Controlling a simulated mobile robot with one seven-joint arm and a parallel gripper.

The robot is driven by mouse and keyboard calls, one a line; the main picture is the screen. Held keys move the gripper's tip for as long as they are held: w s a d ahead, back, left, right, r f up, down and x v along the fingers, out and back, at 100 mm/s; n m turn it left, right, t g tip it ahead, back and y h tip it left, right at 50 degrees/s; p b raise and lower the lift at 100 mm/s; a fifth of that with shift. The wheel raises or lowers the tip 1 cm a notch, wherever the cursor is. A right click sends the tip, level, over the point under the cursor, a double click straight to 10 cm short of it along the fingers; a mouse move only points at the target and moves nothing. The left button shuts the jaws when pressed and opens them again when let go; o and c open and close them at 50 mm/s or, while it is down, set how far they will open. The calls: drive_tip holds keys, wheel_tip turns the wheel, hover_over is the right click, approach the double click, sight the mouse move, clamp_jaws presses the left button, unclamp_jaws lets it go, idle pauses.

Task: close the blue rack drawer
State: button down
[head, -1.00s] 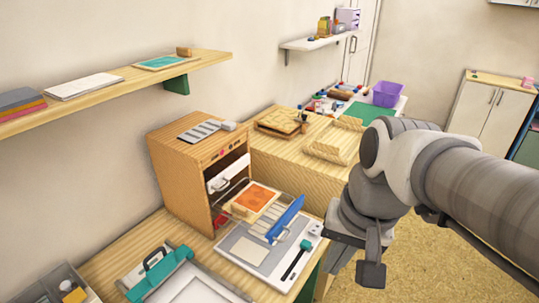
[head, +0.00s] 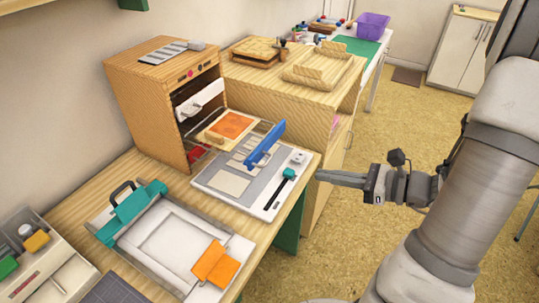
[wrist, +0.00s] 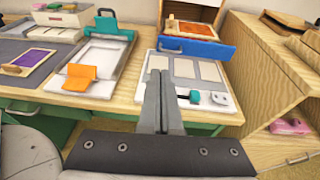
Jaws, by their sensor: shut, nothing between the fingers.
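The wooden rack (head: 150,95) stands on the bench at the back wall. Its drawer with the blue front (head: 264,143) is pulled out over a grey-white board. An orange pad in a wooden frame (head: 231,125) lies in the drawer. In the wrist view the blue front (wrist: 197,47) is beyond the fingers, with the orange pad (wrist: 196,29) behind it. My gripper (head: 319,175) is shut and empty, pointing left, in front of the drawer and apart from it. In the wrist view my gripper (wrist: 160,76) overlaps the board's near edge; contact there cannot be told.
The grey-white board (head: 212,180) with a teal-knobbed slider lies below the drawer. A printing frame with teal clamp (head: 140,204) and orange piece (head: 215,264) lies to its left. A wooden cabinet (head: 320,95) stands to the right. Open floor (head: 400,130) lies beyond it.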

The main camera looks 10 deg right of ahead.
sight(269, 161)
drive_tip(key=w+a+f+m+b, duration=0.1)
drive_tip(key=w+a+f, duration=0.3)
drive_tip(key=w+a, duration=0.4)
drive_tip(key=shift+w+a+f+t+h+b, duration=0.2)
drive_tip(key=shift+w+t+h+b, duration=0.15)
drive_tip(key=shift+w+b, duration=0.55)
drive_tip(key=shift+w, duration=0.2)
